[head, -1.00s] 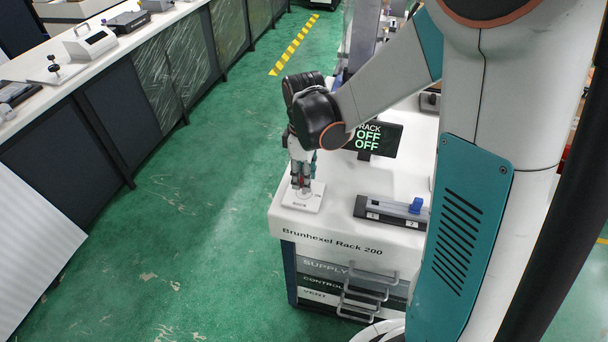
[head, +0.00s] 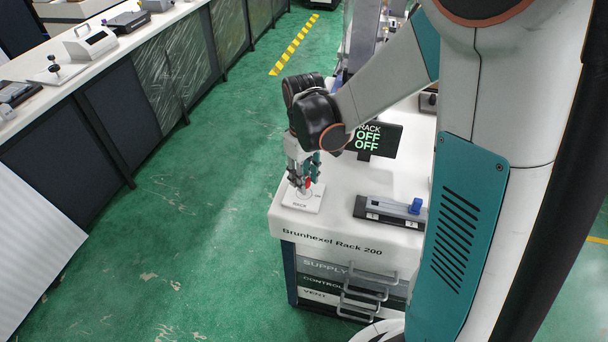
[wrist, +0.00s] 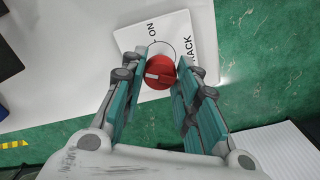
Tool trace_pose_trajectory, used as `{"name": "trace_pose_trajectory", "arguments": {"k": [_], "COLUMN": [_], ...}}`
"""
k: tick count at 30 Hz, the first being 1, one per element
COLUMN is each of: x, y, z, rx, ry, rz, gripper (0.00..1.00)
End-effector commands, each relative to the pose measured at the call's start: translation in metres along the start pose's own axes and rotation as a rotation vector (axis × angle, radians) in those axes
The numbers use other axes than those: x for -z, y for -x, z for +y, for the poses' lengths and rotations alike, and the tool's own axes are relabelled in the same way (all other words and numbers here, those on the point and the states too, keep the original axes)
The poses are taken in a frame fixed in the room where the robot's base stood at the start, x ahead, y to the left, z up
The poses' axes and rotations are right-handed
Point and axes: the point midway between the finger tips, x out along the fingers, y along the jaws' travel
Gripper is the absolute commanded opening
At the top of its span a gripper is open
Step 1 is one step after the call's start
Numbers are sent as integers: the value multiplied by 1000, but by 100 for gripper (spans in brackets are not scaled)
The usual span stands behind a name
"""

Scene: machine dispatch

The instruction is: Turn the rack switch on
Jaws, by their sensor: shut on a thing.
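The rack switch is a red round knob (wrist: 160,72) with a pale mark on its face, set on a white plate (wrist: 134,42) lettered "ON" and "RACK" in the wrist view. My gripper (wrist: 161,68) has its two fingers on either side of the knob, shut on it. In the head view my gripper (head: 302,184) points down at the white plate (head: 303,203) on the front left corner of the rack top; a bit of red shows between the fingers. The rack display (head: 373,140) reads "RACK OFF OFF", partly hidden by my arm.
A dark module with a blue knob (head: 415,206) lies on the rack top to the right. Below, the rack front has drawers (head: 345,280) labelled SUPPLY, CONTROL and VENT, with handles. Green floor (head: 200,200) is open to the left, before a long bench (head: 90,40).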

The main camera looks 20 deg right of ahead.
Motion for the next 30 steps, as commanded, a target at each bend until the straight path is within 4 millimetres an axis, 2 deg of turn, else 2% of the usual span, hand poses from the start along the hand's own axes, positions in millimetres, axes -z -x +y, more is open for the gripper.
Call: {"name": "trace_pose_trajectory", "arguments": {"k": [21,30], "x": [0,0], "y": [0,0], "z": [0,0], "rx": [0,0], "ry": [-676,-906], "rz": [1,1], "gripper": [5,5]}}
